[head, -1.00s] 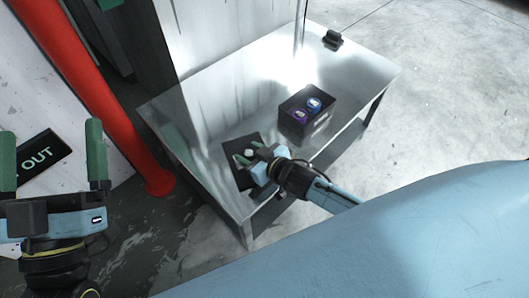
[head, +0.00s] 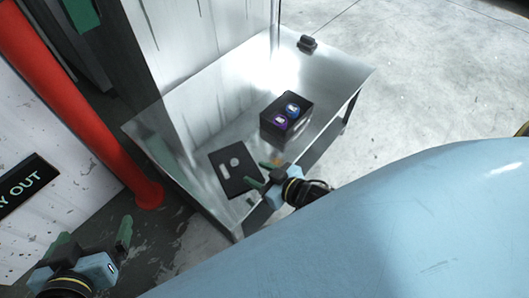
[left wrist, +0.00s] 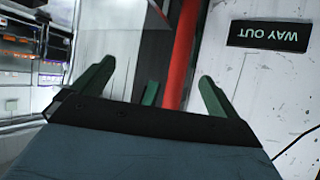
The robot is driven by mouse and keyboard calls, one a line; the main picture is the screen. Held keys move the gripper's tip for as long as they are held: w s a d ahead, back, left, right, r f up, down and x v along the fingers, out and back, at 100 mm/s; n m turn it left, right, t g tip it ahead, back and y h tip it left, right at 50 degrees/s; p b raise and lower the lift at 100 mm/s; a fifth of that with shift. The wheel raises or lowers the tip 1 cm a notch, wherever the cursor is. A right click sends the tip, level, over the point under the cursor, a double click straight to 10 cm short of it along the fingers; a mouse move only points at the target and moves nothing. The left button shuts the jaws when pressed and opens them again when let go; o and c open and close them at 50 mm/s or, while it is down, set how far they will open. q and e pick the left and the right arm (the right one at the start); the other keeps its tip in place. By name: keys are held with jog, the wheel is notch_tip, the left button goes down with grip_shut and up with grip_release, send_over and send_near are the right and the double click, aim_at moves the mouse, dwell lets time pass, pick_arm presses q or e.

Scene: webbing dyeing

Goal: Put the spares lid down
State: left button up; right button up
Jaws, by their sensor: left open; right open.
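The spares lid (head: 238,180), a flat black plate with a pale round mark, lies on the metal table near its front left edge. My right gripper (head: 257,174) is open and empty just to the right of the lid, its green fingers at the lid's right edge. Whether a finger touches the lid is hard to tell. A black box (head: 286,124) with a purple and a blue round item in its top stands behind the gripper. My left gripper (head: 94,237) is open and empty at the lower left, away from the table. Its open fingers also show in the left wrist view (left wrist: 155,88).
The metal table (head: 205,105) has clear surface around the box. A small dark object (head: 307,44) sits at its far corner. A red post (head: 85,105) stands left of the table, near a wall sign (head: 30,186).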

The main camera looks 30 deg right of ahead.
jog(key=shift+v, duration=0.8)
jog(key=shift+r, duration=0.3)
pick_arm(q)
jog(key=shift+s+a+f+g, duration=0.25)
jog(key=shift+s+f+g, duration=0.2)
jog(key=shift+s+f, duration=0.1)
jog(key=shift+s+a+f+g, duration=0.25)
jog(key=shift+s+f+g, duration=0.2)
jog(key=shift+f, duration=0.1)
pick_arm(e)
jog(key=s+r+g+h, duration=0.1)
jog(key=s+r, duration=0.1)
jog(key=r, duration=0.4)
jog(key=s+r+m+g+h, duration=0.1)
jog(key=s+r, duration=0.1)
jog(key=r, duration=0.5)
jog(key=shift+s+a+m+g+h, duration=0.3)
jog(key=shift+a+g, duration=0.05)
jog(key=shift+g, duration=0.05)
